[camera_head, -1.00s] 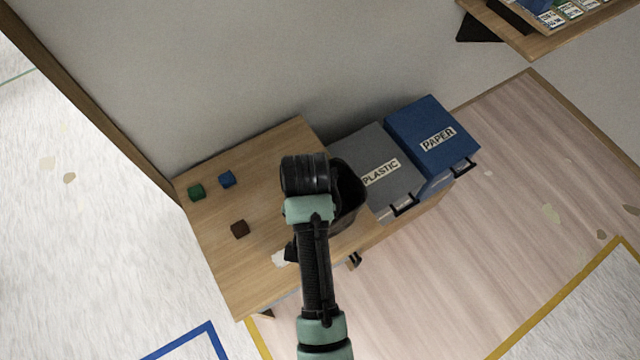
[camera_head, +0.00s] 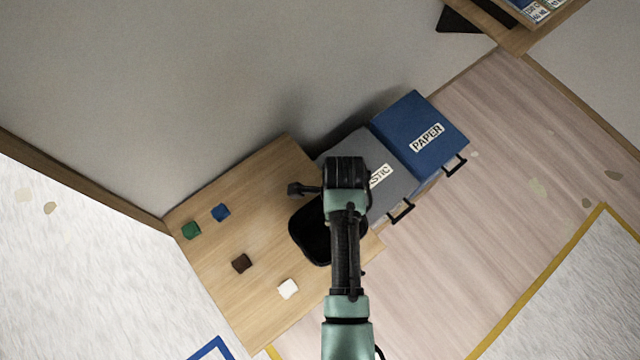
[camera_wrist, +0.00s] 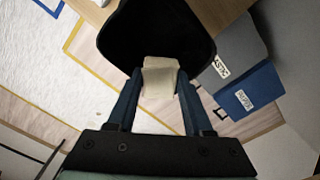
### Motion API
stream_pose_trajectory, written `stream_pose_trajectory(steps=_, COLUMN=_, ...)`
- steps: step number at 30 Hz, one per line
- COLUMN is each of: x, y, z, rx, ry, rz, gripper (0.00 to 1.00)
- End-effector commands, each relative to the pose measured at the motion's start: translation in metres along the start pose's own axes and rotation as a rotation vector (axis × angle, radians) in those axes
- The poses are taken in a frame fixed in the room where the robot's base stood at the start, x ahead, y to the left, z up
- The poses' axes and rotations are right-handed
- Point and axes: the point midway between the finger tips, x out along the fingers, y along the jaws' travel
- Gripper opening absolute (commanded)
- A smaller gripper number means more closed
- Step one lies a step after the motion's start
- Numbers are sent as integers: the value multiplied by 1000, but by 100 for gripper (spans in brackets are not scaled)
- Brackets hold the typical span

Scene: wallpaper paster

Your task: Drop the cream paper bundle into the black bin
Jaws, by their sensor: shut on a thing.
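The cream paper bundle (camera_wrist: 158,80) is between the two blue fingers of my gripper (camera_wrist: 160,90) in the wrist view. My gripper is shut on it. The black bin (camera_head: 309,236) stands open on the wooden table in the head view, partly covered by my arm. In the wrist view the black bin (camera_wrist: 150,30) lies just beyond the fingertips, with the bundle in front of its dark opening. I cannot tell the bundle's height over the rim. In the head view my arm hides the bundle and fingers.
A grey PLASTIC bin (camera_head: 395,190) and a blue PAPER bin (camera_head: 420,138) stand to the right. A wall rises behind.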

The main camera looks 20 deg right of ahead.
Motion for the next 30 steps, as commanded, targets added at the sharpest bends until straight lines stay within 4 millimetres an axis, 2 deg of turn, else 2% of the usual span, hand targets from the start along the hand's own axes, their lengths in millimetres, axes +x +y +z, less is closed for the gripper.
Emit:
stream_pose_trajectory(steps=18, x=58, y=0, z=0, rx=0, ry=0, rz=0, gripper=0)
stream_pose_trajectory(steps=28, x=59, y=0, z=0, rx=0, ry=0, rz=0, gripper=0)
stream_pose_trajectory(steps=29, x=59, y=0, z=0, rx=0, ry=0, rz=0, gripper=53)
stream_pose_trajectory(steps=30, x=59, y=0, z=0, rx=0, ry=0, rz=0, gripper=60)
